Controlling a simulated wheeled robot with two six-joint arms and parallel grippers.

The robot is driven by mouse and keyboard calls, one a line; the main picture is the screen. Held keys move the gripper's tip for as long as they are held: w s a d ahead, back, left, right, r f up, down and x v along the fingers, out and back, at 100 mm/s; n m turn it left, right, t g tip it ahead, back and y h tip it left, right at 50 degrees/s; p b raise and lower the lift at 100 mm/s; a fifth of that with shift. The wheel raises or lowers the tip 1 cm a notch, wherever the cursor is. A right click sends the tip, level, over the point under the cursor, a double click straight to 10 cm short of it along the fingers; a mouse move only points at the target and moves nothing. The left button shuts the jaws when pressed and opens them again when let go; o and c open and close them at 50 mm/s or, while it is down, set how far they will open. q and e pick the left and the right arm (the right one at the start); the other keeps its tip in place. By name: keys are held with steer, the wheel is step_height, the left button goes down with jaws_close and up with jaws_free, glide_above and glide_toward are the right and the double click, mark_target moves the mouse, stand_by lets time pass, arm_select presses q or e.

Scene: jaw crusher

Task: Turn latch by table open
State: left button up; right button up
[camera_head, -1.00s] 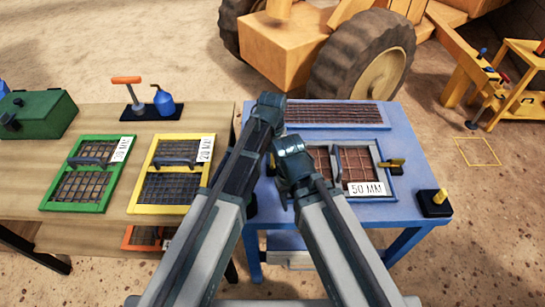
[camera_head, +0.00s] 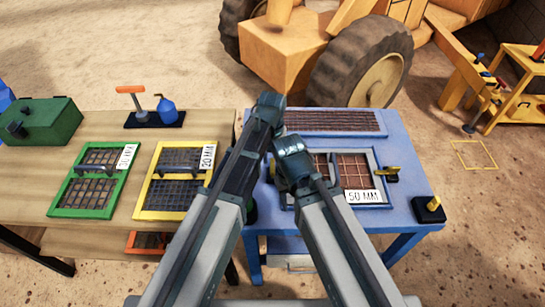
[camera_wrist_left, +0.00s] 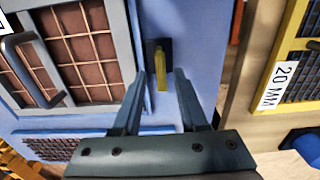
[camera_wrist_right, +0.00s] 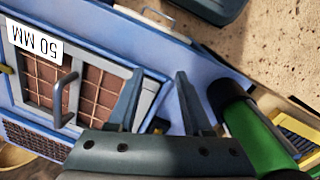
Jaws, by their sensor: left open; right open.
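A yellow latch handle on a dark base (camera_wrist_left: 160,68) shows in the left wrist view, on the blue table (camera_wrist_left: 195,28) beside the framed 50 MM screen. My left gripper (camera_wrist_left: 160,76) is open, with its fingertips to either side of the latch in the picture; contact cannot be told. In the head view my arms hide this spot. A second yellow latch (camera_head: 387,173) sits at the right edge of the screen (camera_head: 352,171), and a yellow handle on a black block (camera_head: 430,207) stands at the table's right corner. My right gripper (camera_wrist_right: 158,75) is open and empty near the screen's handle.
A green cylinder (camera_wrist_right: 255,135) lies close beside my right gripper. A wooden table (camera_head: 120,127) with green and yellow framed screens stands at the left. A wheeled machine (camera_head: 362,62) stands behind the blue table (camera_head: 408,190).

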step_height(320, 180, up, 9)
steer(key=p, duration=0.8)
steer(key=shift+r, duration=0.2)
